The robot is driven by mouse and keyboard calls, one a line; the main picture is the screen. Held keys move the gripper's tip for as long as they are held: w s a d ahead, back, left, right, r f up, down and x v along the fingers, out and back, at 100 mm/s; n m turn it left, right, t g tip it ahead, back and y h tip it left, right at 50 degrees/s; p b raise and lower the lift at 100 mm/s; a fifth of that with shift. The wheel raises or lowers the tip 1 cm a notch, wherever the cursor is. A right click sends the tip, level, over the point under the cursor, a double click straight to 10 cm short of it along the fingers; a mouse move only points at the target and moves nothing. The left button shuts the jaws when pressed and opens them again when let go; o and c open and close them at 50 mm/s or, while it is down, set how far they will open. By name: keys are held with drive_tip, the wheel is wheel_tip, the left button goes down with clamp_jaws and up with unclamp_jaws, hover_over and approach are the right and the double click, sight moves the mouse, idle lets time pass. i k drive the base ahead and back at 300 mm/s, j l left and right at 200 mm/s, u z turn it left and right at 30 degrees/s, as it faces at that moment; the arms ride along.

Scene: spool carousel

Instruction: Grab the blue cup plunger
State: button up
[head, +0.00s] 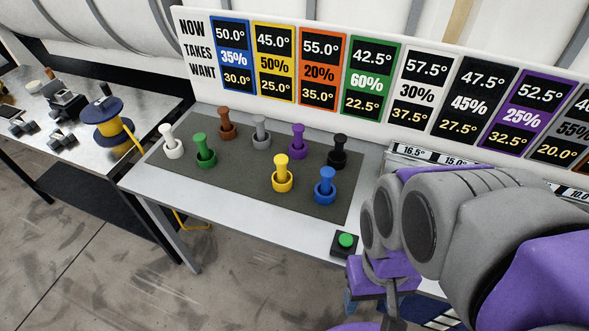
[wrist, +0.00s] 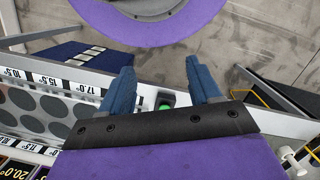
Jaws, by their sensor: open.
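The blue cup plunger (head: 325,185) stands upright at the front right of the dark grey mat (head: 235,190) in the head view, with a round cup at its base and a knobbed handle. I cannot make it out in the wrist view. My gripper (wrist: 160,68) is open and empty, its two blue fingers wide apart in the wrist view. In the head view my arm fills the lower right, to the right of the blue plunger and apart from it.
A yellow plunger (head: 282,174), a black one (head: 337,151), a purple one (head: 298,141) and several others stand on the mat. A green button (head: 346,240) sits at the table's front edge; it also shows in the wrist view (wrist: 165,102). A sign board (head: 200,88) runs behind.

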sight(325, 191)
drive_tip(key=k+j+z, duration=0.15)
drive_tip(key=z, duration=0.2)
drive_tip(key=k+j+z, duration=0.15)
drive_tip(key=z, duration=0.25)
drive_tip(key=k, duration=0.05)
